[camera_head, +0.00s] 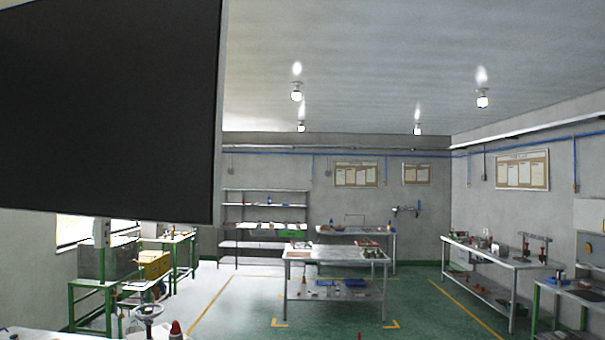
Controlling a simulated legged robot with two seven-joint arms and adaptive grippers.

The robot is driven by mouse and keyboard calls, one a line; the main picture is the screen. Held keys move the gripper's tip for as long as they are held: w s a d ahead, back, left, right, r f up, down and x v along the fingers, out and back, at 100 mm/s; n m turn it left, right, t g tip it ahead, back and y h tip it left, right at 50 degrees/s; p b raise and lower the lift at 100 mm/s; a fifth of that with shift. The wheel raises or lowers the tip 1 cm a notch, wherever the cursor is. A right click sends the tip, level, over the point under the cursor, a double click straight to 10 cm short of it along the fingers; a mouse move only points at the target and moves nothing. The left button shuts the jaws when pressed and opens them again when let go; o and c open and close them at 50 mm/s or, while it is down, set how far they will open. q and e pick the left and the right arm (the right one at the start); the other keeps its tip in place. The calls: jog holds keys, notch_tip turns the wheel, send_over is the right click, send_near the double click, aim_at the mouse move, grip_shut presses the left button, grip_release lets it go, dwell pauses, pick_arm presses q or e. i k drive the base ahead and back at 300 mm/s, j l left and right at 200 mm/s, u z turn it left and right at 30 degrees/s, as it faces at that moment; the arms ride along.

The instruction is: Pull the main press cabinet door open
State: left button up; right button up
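No press cabinet door can be made out for certain. A large flat black panel (105,105) with a light grey edge fills the upper left, very close to me. I cannot tell whether it is a door or a screen, and it hides what is behind it. A grey box-shaped unit (98,262) stands on a green frame at the left, partly under the panel. A grey cabinet-like unit (590,250) is cut off at the right edge. Neither of my grippers is in view.
A handwheel (149,311) and a red-tipped object (175,329) are close at the bottom left. A metal worktable (335,258) stands in the middle, with shelves (264,206) behind it. A long bench (490,258) lines the right wall. Green floor (430,310) is open at the centre right.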

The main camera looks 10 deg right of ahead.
aim_at(110, 108)
jog(key=i+j+z, duration=0.15)
jog(key=z, duration=0.25)
jog(key=i+j+z, duration=0.1)
jog(key=z, duration=0.35)
jog(key=j+z, duration=0.25)
jog(key=z, duration=0.15)
jog(key=i+j+z, duration=0.1)
jog(key=j+z, duration=0.15)
jog(key=z, duration=0.2)
